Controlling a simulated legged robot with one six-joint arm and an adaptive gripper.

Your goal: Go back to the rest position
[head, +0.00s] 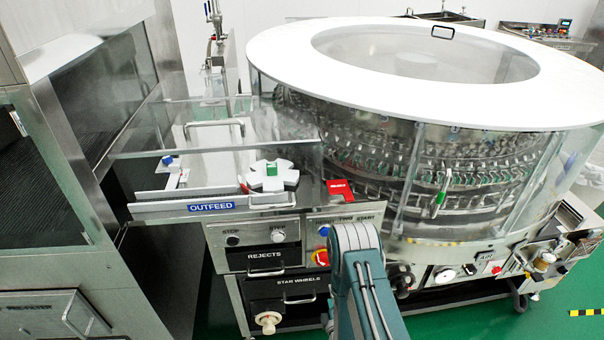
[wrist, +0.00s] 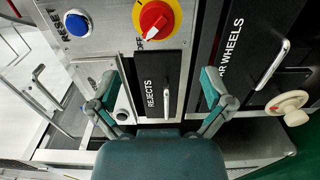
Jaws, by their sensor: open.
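My arm rises at the bottom middle of the head view, in front of the washer's control panel; the gripper itself is hidden there. In the wrist view my gripper (wrist: 160,88) is open, its two teal fingers spread wide with nothing between them. Beyond the fingers is the black REJECTS drawer front (wrist: 157,84) with its metal handle. The fingers appear apart from the handle, though the depth is hard to judge. The rotary washer (head: 440,180) stands behind my arm, with a white ring top and clear guards.
The panel carries a red-and-yellow rotary switch (wrist: 154,20) and a blue RESET button (wrist: 77,23). The STAR WHEELS drawer (head: 285,302) has a handle and a cream knob (head: 268,320) below. The OUTFEED table (head: 150,206) is left of my arm, and a steel cabinet (head: 40,190) stands far left.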

